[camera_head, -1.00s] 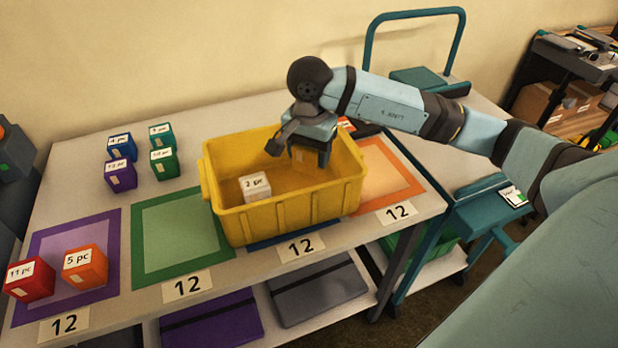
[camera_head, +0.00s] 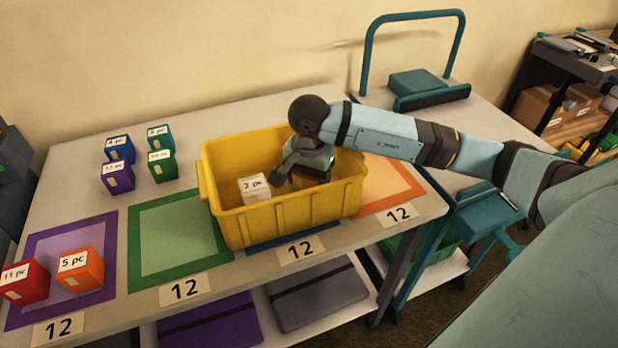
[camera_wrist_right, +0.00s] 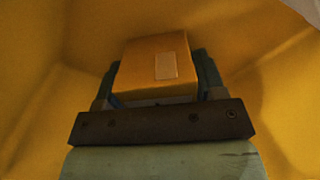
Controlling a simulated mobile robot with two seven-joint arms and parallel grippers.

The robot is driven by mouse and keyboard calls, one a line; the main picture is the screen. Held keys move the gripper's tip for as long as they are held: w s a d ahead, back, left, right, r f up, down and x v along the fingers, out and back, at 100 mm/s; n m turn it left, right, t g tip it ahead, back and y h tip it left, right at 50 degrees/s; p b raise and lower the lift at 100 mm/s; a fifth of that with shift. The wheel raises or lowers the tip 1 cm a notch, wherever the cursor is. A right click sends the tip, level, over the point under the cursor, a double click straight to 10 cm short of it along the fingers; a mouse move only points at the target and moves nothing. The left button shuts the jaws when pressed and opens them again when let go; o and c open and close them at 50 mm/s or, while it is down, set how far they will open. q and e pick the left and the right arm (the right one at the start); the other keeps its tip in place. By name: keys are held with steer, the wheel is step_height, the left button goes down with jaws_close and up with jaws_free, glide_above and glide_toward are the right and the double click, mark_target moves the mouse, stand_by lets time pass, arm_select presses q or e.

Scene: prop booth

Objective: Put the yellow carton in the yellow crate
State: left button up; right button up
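The yellow carton (camera_wrist_right: 155,62) shows in the right wrist view between the two fingers of my right gripper (camera_wrist_right: 157,78), which look closed against its sides. A pale label is on its upper face. In the head view my right gripper (camera_head: 308,178) reaches down inside the yellow crate (camera_head: 290,222), towards its right end, and mostly hides the carton. Yellow crate walls surround the carton in the wrist view. I cannot tell whether the carton touches the crate floor. My left gripper is not in view.
A white carton (camera_head: 254,188) marked "2 pc" is in the crate, left of my gripper. Red (camera_head: 24,282) and orange (camera_head: 81,270) cartons are at the left front. Blue, purple and green cartons stand behind. The green mat (camera_head: 180,236) is bare. A teal cart (camera_head: 420,85) stands right.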

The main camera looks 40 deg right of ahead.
steer(key=shift+o, duration=1.3)
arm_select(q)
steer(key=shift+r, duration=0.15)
arm_select(e)
steer(key=shift+r, duration=0.25)
step_height(320, 180, up, 12)
steer(key=shift+f+p, duration=0.1)
steer(key=shift+p, duration=0.85)
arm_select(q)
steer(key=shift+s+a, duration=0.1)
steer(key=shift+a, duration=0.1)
